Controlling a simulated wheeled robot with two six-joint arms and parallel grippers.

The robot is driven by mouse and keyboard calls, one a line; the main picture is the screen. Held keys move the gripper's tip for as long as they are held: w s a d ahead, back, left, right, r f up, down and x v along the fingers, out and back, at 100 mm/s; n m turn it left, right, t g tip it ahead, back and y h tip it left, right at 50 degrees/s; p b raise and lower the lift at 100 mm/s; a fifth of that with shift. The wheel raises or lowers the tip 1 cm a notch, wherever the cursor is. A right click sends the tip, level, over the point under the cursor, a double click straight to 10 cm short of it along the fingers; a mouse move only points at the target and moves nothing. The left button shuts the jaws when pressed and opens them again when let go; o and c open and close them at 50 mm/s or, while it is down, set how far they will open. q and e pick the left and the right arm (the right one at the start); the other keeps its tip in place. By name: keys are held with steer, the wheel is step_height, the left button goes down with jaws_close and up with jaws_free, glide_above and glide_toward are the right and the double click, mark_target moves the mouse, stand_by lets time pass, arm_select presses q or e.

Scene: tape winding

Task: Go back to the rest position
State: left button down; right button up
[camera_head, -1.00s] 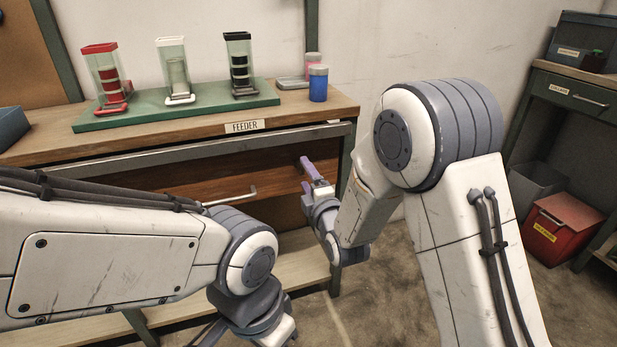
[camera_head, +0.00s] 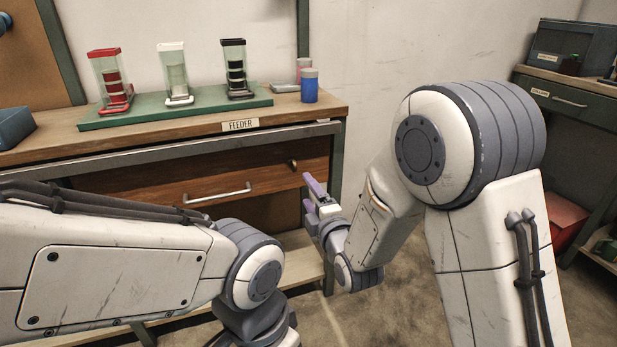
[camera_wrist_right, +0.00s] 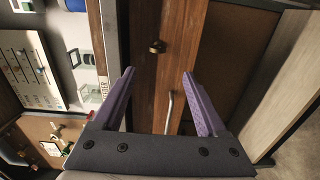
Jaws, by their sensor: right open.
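My right gripper (camera_head: 308,192) is open and empty, in front of the right end of the bench, below the tabletop. In the right wrist view its two purple fingers (camera_wrist_right: 158,78) stand apart with nothing between them. The bench drawer (camera_head: 150,188) with a metal handle (camera_head: 217,193) looks shut. A small round knob (camera_head: 293,163) sits at its right end, and the knob also shows beyond the fingers in the wrist view (camera_wrist_right: 157,46). The fingers look clear of it. My left arm crosses the lower left; its gripper is out of frame.
On the bench, a green base (camera_head: 190,112) carries red, white and black tape dispensers. A blue bin (camera_head: 14,126) is at the left. A second cabinet (camera_head: 570,100) and a red bin (camera_head: 565,218) are at the right.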

steer(key=s+a+f+m+g+h+p, duration=0.25)
steer(key=s+m+g, duration=0.6)
steer(key=s, duration=0.55)
steer(key=s+d+r+m+g+h+p, duration=0.1)
steer(key=s+d+m+g, duration=0.25)
steer(key=s, duration=0.65)
steer(key=s+d+r+m+g+h+p, duration=0.1)
steer(key=s+d+m+g+h, duration=0.3)
steer(key=s, duration=0.7)
step_height(320, 180, up, 37)
steer(key=n+y+p, duration=0.1)
steer(key=y+p, duration=0.1)
steer(key=p, duration=3.5)
steer(key=shift+w+d+r+g+p, duration=0.15)
steer(key=shift+w+d+g+p, duration=0.15)
steer(key=shift+d, duration=0.15)
